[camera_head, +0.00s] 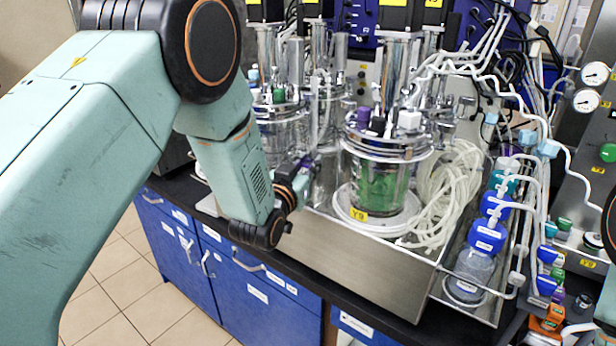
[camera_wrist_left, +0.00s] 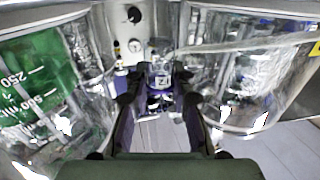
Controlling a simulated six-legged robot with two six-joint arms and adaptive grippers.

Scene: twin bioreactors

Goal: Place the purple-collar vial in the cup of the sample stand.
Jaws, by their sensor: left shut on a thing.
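My left gripper (camera_head: 300,172) reaches into the gap between the two glass bioreactors, above the steel tray. It is shut on the purple-collar vial, whose purple part (camera_head: 306,160) shows small at the fingertips. In the left wrist view, the fingers of my left gripper (camera_wrist_left: 158,98) are on either side of a small clear vial (camera_wrist_left: 161,78) with a label and purple below it. The fingers and the dim gap hide part of it. I cannot make out the sample stand or its cup in either view. My right gripper is not in view.
The front bioreactor (camera_head: 378,182) with green contents stands close right of the gripper; the other bioreactor (camera_head: 283,138) is behind it. Coiled tubing (camera_head: 450,190) and blue-capped bottles (camera_head: 487,238) fill the right side. The steel tray's front wall (camera_head: 375,275) lies below the gripper.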

